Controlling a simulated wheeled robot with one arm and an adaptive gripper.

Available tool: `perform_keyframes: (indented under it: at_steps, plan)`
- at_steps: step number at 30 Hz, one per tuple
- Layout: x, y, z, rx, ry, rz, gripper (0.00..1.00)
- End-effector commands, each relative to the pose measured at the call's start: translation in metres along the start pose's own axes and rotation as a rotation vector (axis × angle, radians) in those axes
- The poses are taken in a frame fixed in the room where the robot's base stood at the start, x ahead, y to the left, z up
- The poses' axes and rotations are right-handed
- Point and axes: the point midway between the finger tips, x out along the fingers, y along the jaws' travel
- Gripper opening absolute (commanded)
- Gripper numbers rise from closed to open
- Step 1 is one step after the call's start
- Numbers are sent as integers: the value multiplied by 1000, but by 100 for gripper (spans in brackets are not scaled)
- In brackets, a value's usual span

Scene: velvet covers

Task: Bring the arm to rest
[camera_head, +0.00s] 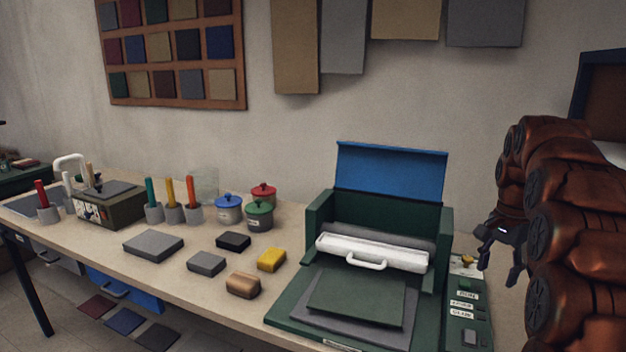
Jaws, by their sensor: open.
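My gripper (499,266) hangs at the right of the head view, at the end of my copper-brown arm (560,220). Its dark fingers point down and are apart, with nothing between them. It is to the right of the green machine (319,215), near the machine's control panel (467,310). The arm is folded, with its links stacked along the right edge. Part of the arm runs out of the picture.
The green machine has its blue lid (391,173) raised and a white roller (372,251) inside. Small blocks, including a yellow one (271,260), lie mid-table. Lidded pots (229,209) and handled tools stand behind. Bare tabletop (200,287) shows along the front.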

Motion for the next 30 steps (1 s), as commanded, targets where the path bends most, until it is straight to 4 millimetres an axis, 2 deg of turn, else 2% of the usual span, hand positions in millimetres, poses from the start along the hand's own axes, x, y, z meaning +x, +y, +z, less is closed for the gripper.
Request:
perform_keyframes:
  at_steps: [8, 17, 23, 30]
  plan:
    - [-10, 6, 43, -115, -11, 7, 58]
    - [-16, 30, 124, -335, -34, 24, 58]
    - [-12, 57, 180, -487, -53, 38, 58]
    - [0, 97, 242, -667, -74, 53, 58]
